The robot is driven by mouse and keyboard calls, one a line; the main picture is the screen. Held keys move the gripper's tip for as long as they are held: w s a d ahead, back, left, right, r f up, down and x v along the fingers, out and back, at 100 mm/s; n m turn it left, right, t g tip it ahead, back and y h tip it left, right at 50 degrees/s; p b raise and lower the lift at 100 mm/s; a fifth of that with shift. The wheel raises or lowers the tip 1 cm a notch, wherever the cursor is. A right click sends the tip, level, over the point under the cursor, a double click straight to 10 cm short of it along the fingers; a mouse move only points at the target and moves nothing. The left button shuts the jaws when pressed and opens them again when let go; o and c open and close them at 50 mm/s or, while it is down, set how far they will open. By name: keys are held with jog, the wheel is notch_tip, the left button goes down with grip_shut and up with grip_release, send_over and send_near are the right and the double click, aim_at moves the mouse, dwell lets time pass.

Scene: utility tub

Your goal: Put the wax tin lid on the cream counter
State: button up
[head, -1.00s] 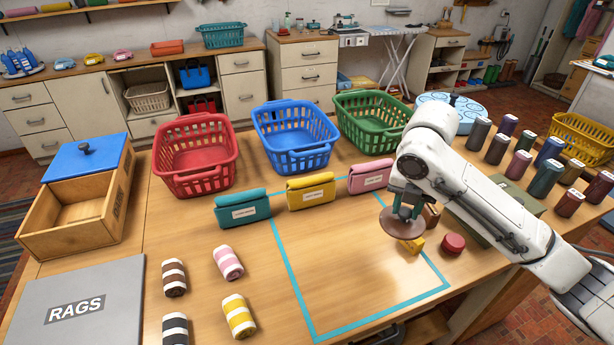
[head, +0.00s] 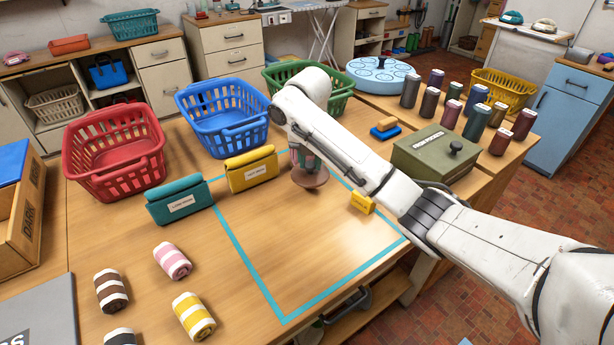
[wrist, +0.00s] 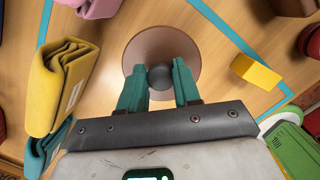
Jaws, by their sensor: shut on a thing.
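The wax tin lid is a round brown disc (head: 312,180) with a dark round knob, and it also shows in the wrist view (wrist: 137,52). My gripper (head: 302,160) is shut on the knob. In the wrist view its green fingers (wrist: 160,78) stand on either side of the knob. The lid hangs over the wooden table, inside the teal-taped outline; its exact height is hard to tell. A pale cream-topped counter (head: 530,30) stands at the far upper right, with a few small objects on it.
A yellow block (head: 362,203) lies right of the lid. The yellow pouch (head: 251,170), teal pouch (head: 180,200) and blue basket (head: 222,120) are to its left. A green box (head: 435,155) and several spools stand right, beyond my arm. Brick floor separates the table from a blue cabinet (head: 570,110).

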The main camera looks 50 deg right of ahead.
aim_at(307, 171)
jog(key=shift+w+d+f, duration=0.2)
jog(key=shift+w+f, duration=0.45)
jog(key=shift+f, duration=0.1)
jog(key=shift+f+p, duration=0.3)
jog(key=shift+f, duration=1.3)
jog(key=shift+f, duration=0.2)
jog(key=o, duration=1.1)
jog(key=shift+c, duration=0.2)
jog(key=shift+r, duration=0.1)
